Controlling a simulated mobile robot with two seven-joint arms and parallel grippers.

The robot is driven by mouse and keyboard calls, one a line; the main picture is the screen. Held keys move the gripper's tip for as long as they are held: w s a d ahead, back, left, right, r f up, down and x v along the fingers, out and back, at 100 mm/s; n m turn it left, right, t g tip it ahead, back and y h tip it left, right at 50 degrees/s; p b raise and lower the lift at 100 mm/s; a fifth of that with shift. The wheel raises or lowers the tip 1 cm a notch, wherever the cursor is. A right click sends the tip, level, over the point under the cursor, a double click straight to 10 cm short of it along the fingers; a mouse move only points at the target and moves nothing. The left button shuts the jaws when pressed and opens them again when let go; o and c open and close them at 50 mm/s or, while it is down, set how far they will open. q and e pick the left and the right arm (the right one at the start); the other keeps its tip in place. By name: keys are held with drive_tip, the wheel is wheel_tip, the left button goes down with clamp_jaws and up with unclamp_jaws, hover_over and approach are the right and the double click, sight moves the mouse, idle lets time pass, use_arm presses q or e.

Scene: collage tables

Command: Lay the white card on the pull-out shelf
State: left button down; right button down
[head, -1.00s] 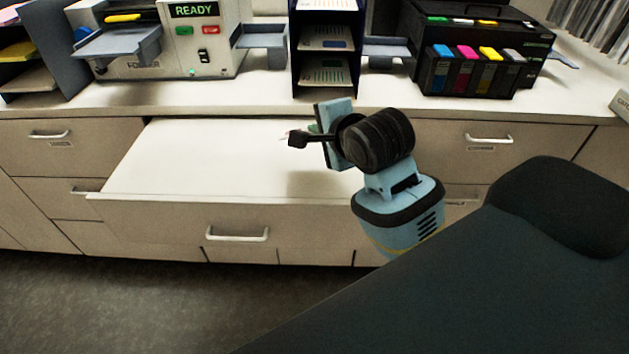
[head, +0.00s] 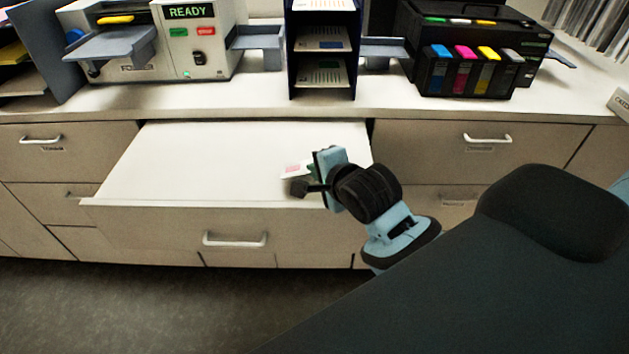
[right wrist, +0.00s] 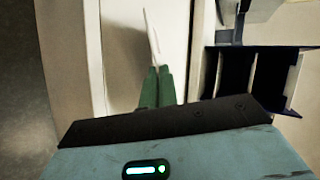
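The white card (head: 292,170) with a pink print is held at the tips of my right gripper (head: 310,173), over the right front part of the pull-out shelf (head: 200,160). In the right wrist view the green fingers (right wrist: 157,87) are closed together on the card (right wrist: 151,38), which shows as a thin, nearly edge-on strip. The shelf is pulled out, white and otherwise bare. I cannot tell whether the card touches it. The gripper hides part of the card. My left gripper is not in view.
On the counter (head: 200,98) stand a machine reading READY (head: 195,45), a dark rack of trays (head: 322,75) and a black printer with colour cartridges (head: 465,60). Closed drawers flank the shelf. Its left and middle surface is free.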

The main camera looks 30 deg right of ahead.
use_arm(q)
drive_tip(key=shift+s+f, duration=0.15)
use_arm(e)
drive_tip(key=shift+f, duration=0.35)
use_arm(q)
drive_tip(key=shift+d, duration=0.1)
use_arm(e)
drive_tip(key=c, duration=1.8)
unclamp_jaws()
drive_tip(key=shift+c, duration=0.2)
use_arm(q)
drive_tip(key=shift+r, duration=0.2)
